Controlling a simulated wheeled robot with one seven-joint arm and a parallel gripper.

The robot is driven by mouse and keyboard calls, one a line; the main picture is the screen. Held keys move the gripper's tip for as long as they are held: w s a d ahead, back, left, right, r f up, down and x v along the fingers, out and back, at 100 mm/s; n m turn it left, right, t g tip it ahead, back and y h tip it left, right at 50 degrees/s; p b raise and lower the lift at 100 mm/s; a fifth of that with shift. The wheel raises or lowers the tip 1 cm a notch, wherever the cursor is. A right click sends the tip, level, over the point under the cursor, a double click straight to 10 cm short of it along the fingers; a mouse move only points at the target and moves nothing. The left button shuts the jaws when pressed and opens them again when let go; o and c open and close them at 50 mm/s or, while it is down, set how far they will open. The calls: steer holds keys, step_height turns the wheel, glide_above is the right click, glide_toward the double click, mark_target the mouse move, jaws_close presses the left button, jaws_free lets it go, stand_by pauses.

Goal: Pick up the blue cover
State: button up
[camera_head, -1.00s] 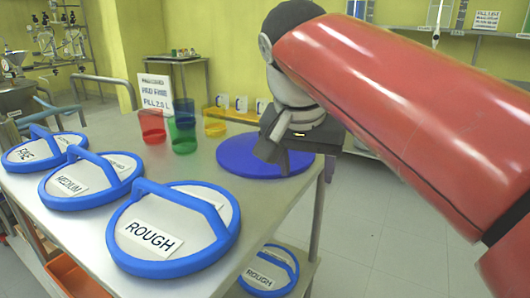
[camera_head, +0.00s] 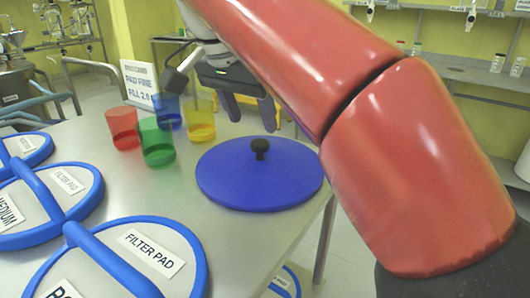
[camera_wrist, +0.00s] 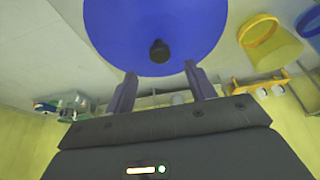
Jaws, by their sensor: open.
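The blue cover (camera_head: 262,188) is a flat round disc with a small black knob (camera_head: 260,148) at its middle. It lies on the metal table, near the table's right edge. My gripper (camera_head: 249,110) is open and empty, above and behind the cover in the head view. In the wrist view the cover (camera_wrist: 155,25) fills the top middle, and its knob (camera_wrist: 159,51) lies ahead of and between the open fingertips of my gripper (camera_wrist: 157,70). The fingers appear apart from the knob.
Red (camera_head: 122,128), green (camera_head: 157,142), blue (camera_head: 168,112) and yellow (camera_head: 201,121) cups stand left of the cover. Blue-rimmed filter pads (camera_head: 150,250) with arched handles lie on the left of the table (camera_head: 235,240). A sign (camera_head: 140,84) stands behind the cups.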

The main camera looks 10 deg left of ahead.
mark_target(259, 142)
steer(key=shift+w+d+f, duration=0.1)
steer(key=shift+w+f, duration=0.2)
steer(key=shift+f, duration=0.2)
steer(key=shift+x, duration=3.2)
steer(key=shift+s, duration=0.1)
steer(key=c, duration=1.1)
steer(key=shift+c, duration=0.2)
